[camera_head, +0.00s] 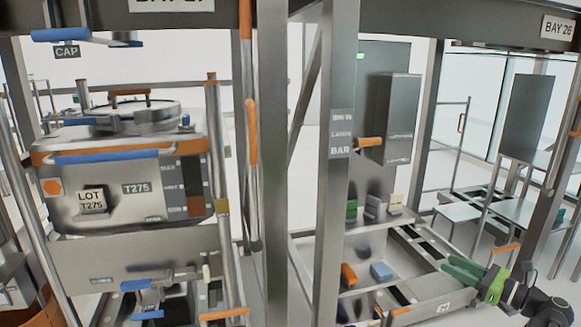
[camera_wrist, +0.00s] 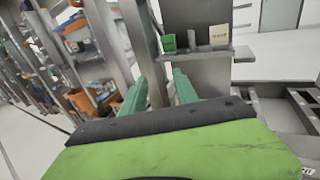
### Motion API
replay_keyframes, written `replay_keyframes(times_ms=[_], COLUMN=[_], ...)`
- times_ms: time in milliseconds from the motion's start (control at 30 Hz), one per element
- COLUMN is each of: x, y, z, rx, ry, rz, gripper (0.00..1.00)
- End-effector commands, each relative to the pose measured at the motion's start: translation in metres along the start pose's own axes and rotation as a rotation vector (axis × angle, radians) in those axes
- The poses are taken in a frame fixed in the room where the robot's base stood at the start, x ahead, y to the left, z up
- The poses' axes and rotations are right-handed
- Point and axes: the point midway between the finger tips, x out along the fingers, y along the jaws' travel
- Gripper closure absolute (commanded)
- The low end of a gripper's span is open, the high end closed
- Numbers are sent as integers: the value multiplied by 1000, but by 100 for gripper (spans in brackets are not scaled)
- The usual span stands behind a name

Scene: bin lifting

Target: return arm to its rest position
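My gripper (camera_head: 447,263) is at the lower right of the head view, at the end of my green and black arm. Its two teal fingers point left toward the shelf unit. In the wrist view my gripper (camera_wrist: 157,84) shows its two fingers spread apart with nothing between them. A grey metal post stands beyond the gap between the fingers. The green and black gripper body fills the lower part of that view.
A steel bin (camera_head: 120,190) labelled T275 sits in the left bay. Grey posts (camera_head: 337,190) stand mid-picture. A low frame (camera_head: 432,306) lies near my gripper. A ledge (camera_wrist: 241,54) holds small green and pale blocks. Open floor shows at far right.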

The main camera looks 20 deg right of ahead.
Motion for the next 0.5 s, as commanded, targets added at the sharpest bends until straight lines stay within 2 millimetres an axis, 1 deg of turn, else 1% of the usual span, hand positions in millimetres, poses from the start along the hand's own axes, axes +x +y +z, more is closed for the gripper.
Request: replay_keyframes(times_ms=[167,267,367,467,500], x=[36,65,99,139,156], y=[12,25,44,69,82], z=[0,0,0,-1,-3], rx=[0,0,0,0,-1], ry=[0,0,0,6,14], rz=[61,111,171,243,277], gripper=[64,64,64,64,64])
